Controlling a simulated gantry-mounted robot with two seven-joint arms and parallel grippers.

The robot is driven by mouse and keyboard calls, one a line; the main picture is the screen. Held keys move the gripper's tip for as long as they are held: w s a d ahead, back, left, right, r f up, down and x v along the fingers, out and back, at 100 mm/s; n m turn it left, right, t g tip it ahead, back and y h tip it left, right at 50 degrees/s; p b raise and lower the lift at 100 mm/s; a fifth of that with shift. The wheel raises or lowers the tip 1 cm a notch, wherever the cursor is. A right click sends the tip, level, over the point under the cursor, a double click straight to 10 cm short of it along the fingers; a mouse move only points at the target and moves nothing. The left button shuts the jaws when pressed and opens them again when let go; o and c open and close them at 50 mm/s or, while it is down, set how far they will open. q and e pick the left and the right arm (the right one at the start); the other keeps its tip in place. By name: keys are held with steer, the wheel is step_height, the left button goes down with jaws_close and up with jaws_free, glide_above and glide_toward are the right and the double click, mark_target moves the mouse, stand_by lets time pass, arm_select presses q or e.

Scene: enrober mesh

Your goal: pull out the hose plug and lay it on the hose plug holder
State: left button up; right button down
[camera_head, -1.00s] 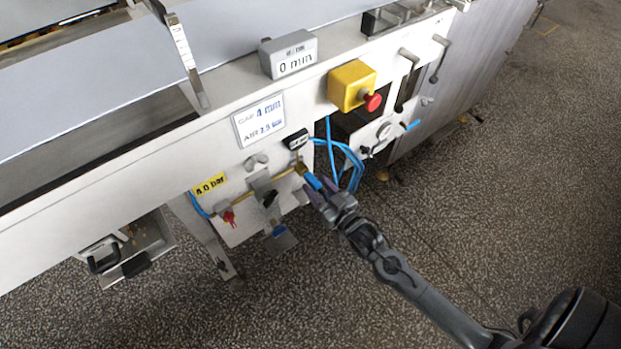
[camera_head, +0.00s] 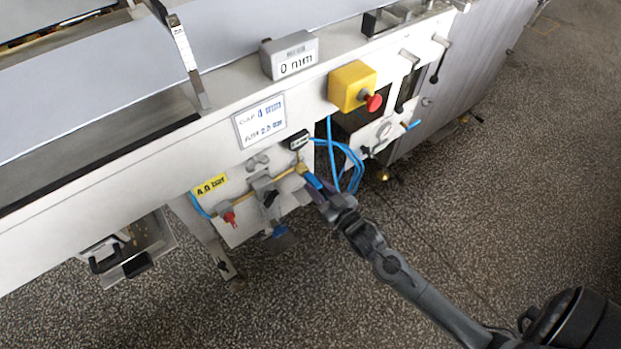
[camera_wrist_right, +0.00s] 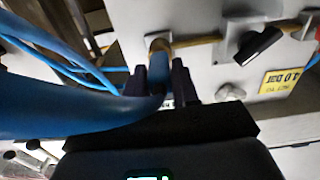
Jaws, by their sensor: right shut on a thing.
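The blue hose plug (camera_head: 313,181) sits at the brass fitting (camera_head: 301,168) on the machine's white front panel. My right gripper (camera_head: 316,193) is shut on the plug, just below and right of the fitting. In the right wrist view the plug (camera_wrist_right: 160,69) is between the two dark fingers (camera_wrist_right: 160,78), its top end against the brass fitting (camera_wrist_right: 158,45). A thick blue hose (camera_wrist_right: 60,112) runs from the left toward the gripper. I cannot tell for sure which part is the hose plug holder. My left gripper is out of view.
A black-handled valve (camera_head: 268,197), a red knob (camera_head: 229,217) and a small grey bracket with a blue piece (camera_head: 279,232) are left of my gripper. Loose blue hoses (camera_head: 352,165) hang just right of the fitting. The speckled floor (camera_head: 440,230) is clear.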

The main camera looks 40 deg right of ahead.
steer(key=shift+s+r, duration=0.2)
steer(key=shift+r, duration=0.05)
steer(key=shift+s+f+p, duration=0.15)
steer(key=shift+s+p, duration=0.45)
steer(key=shift+s, duration=0.75)
steer(key=shift+s+p, duration=0.5)
steer(key=shift+s, duration=0.15)
steer(key=shift+s+p, duration=0.35)
steer(key=shift+s, duration=0.45)
steer(key=shift+f, duration=0.1)
